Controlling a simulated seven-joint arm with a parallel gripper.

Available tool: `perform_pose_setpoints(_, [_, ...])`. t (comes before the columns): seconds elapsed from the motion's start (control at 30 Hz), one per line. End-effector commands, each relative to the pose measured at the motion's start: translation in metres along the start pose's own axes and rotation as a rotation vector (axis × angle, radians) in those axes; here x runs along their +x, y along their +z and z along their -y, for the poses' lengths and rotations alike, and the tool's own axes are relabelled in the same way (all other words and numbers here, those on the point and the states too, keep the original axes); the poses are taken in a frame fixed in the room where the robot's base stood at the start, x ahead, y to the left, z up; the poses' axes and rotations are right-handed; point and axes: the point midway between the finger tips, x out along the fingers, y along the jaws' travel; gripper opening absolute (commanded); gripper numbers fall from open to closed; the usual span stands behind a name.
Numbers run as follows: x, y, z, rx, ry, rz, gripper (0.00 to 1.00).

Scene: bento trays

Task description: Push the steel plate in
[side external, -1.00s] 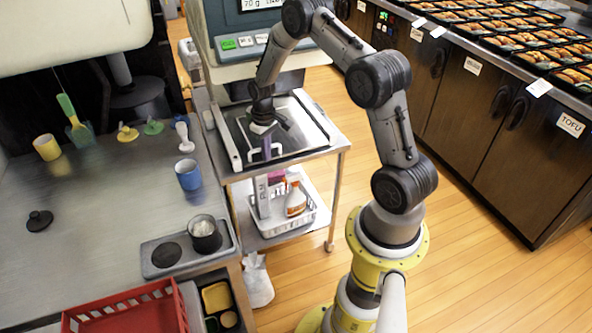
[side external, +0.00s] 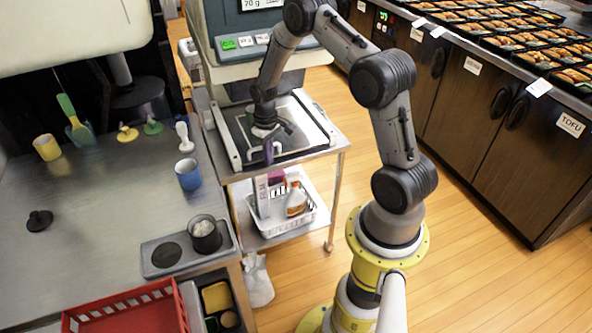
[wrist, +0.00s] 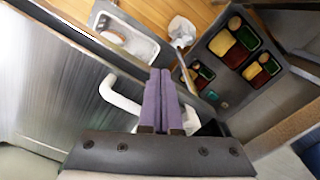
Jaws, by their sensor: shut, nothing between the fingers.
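The steel plate (side external: 305,133) lies between pale side rails on the cart, under the front of the grey-green machine. In the wrist view a brushed steel surface (wrist: 45,85), which looks like this plate, fills the left, with a white bar handle (wrist: 122,97) at its edge. My gripper (side external: 268,158) is over the plate's front edge, pointing down. In the wrist view its purple fingers (wrist: 160,75) are together and empty, in front of the handle's line. They hide part of the handle, so I cannot tell whether they touch it.
A white basket (side external: 285,220) with a spray bottle (side external: 296,200) stands on the cart's lower shelf. The steel counter (side external: 100,215) at left holds a blue cup (side external: 188,174) and a grey tray (side external: 160,272). A red crate (side external: 130,310) is at the front.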

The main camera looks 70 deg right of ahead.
Motion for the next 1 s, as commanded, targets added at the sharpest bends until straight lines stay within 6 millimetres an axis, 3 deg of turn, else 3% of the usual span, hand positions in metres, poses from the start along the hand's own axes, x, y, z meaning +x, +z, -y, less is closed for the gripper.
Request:
perform_pose_setpoints(0.53, [0.000, 0.035, 0.020, -0.001, 0.000, 0.001, 0.00])
perform_pose_setpoints(0.77, [-0.001, 0.039, 0.023, -0.001, 0.000, 0.000, 0.00])
perform_pose_setpoints(1.0, [-0.016, 0.039, 0.023, -0.001, 0.000, -0.002, 0.00])
